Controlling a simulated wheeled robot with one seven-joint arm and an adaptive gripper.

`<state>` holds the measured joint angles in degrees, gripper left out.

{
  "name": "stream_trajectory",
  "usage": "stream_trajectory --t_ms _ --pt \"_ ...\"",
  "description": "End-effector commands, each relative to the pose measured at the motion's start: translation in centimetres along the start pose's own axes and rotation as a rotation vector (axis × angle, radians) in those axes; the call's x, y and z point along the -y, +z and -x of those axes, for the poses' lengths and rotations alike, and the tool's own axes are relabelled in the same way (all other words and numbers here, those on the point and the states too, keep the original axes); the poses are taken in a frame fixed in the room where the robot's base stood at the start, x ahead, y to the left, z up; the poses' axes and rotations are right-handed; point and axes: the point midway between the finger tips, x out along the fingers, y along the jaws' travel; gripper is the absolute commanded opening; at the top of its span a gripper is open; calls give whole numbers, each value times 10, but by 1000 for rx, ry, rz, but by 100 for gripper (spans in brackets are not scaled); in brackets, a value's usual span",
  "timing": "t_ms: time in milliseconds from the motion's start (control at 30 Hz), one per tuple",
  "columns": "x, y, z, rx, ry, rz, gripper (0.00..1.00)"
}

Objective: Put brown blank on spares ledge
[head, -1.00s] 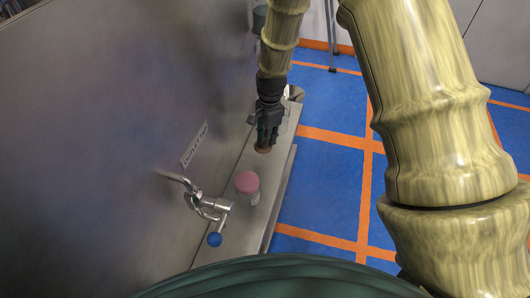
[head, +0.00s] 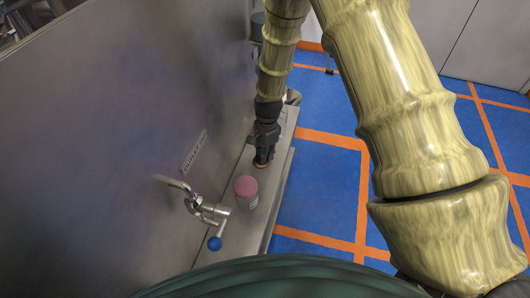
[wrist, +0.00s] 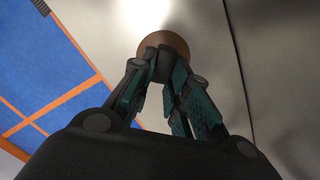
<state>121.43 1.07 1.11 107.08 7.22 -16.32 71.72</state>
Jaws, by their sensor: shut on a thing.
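The brown blank (head: 261,163) is a small round brown piece at the tips of my gripper (head: 263,155). In the wrist view the brown blank (wrist: 165,43) shows as a disc partly hidden behind the fingers of my gripper (wrist: 165,75), which are shut on it. The steel ledge (head: 270,203) runs along the foot of the steel wall, and the blank is at or just above its surface; I cannot tell whether it touches.
A pink-lidded jar (head: 246,191) stands on the ledge nearer to me. A label (head: 194,150) is on the wall. Blue floor with orange lines lies right of the ledge.

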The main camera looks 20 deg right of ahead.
Motion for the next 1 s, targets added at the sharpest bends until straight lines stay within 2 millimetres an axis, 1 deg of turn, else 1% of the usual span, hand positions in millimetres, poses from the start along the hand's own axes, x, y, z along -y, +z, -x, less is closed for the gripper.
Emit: stream_trajectory --t_ms 200,233,300,333,600,767,867,1000 --pt "0 0 -3 0 0 0 0" --pt "0 0 -2 0 0 0 23" --pt "0 0 -2 0 0 0 36" --pt "0 0 -2 0 0 0 39" --pt "0 0 -2 0 0 0 39" --pt "0 0 3 0 0 0 39" --pt "1 0 10 -1 -2 0 39" --pt "1 0 26 -1 -3 -1 39"
